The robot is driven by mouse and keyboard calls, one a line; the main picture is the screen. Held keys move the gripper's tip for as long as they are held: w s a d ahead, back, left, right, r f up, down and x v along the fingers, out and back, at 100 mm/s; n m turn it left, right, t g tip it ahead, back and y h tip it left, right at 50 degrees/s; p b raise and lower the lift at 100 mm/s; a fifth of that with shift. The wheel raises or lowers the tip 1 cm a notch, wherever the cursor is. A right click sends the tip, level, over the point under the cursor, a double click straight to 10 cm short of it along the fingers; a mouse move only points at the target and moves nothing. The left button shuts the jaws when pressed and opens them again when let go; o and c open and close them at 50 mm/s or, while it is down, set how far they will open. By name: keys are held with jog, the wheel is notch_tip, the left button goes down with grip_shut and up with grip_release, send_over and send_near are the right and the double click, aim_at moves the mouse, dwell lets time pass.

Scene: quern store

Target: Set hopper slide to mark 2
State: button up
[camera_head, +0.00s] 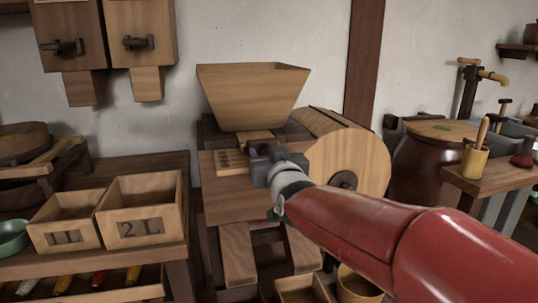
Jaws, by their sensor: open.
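The wooden hopper (253,98) stands on the mill in the middle of the view, above a wooden drum (368,160). A small wooden piece (253,134), perhaps the slide, shows under the hopper. Left of my gripper, a small plate with dark marks (230,163) lies on the mill's board; its marks are too small to read. My gripper (259,152) is open, at the front of the mill just below the hopper and right of the marked plate. It hides part of the area there, and I cannot tell whether it touches the slide.
Two wooden boxes marked 1L (64,240) and 2L (141,229) stand on the left bench. Two wall-mounted wooden chutes (140,35) hang at the upper left. A brown barrel (425,172) and a side table (492,182) with a cup stand at the right. Open boxes sit below the mill.

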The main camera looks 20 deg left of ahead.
grip_shut()
jog(key=v, duration=0.5)
dwell(0.3)
grip_release()
jog(key=v, duration=0.8)
jog(key=shift+b, duration=0.35)
